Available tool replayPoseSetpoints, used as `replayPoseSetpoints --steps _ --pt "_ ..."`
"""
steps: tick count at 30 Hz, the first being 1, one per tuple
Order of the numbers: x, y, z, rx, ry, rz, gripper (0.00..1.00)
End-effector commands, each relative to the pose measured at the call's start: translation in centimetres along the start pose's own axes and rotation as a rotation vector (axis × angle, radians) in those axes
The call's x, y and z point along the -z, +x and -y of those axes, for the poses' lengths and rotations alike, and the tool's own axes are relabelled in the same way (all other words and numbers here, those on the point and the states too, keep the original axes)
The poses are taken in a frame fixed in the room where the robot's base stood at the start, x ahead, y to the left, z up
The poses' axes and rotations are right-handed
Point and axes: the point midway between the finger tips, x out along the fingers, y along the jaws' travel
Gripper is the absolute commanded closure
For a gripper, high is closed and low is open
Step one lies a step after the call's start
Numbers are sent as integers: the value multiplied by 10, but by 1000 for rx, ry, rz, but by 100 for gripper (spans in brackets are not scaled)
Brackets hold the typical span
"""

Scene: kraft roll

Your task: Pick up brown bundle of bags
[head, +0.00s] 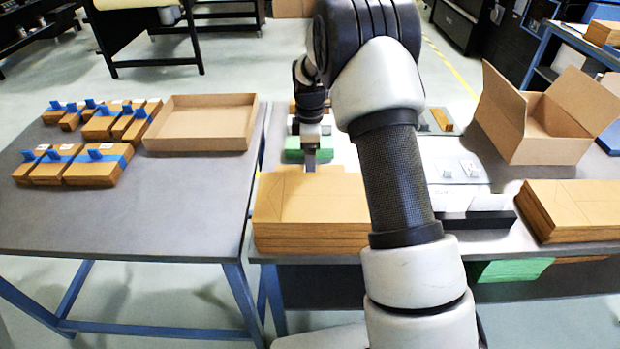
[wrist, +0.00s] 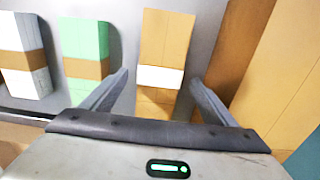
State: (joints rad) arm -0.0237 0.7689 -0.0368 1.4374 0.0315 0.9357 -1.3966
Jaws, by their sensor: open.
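In the wrist view, a brown bundle of bags (wrist: 168,40) with a white band lies on the grey table. My gripper (wrist: 158,78) is open, with one finger to each side of the bundle's lower end and nothing held. The frame does not show clearly how high the fingers are above it. In the head view, my gripper (head: 311,158) is at the back edge of a brown cardboard stack; I cannot make out the white-banded bundle there.
A green bundle (wrist: 86,38) and a white bundle (wrist: 24,48) lie left of the brown one. Flat brown cardboard stacks (head: 310,205) are close by. The left table holds blue-strapped brown bundles (head: 95,172) and a shallow box (head: 200,145). An open carton (head: 505,125) stands right.

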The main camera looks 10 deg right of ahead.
Motion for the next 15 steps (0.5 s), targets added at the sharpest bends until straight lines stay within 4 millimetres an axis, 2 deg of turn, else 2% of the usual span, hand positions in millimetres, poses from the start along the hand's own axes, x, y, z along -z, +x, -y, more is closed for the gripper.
replayPoseSetpoints --steps 1,4,12,15 --pt "0 12 0 3 0 1 20" --pt "0 25 0 1 1 0 20" --pt "0 29 -1 0 1 0 20" --pt "0 29 -1 0 1 0 36"
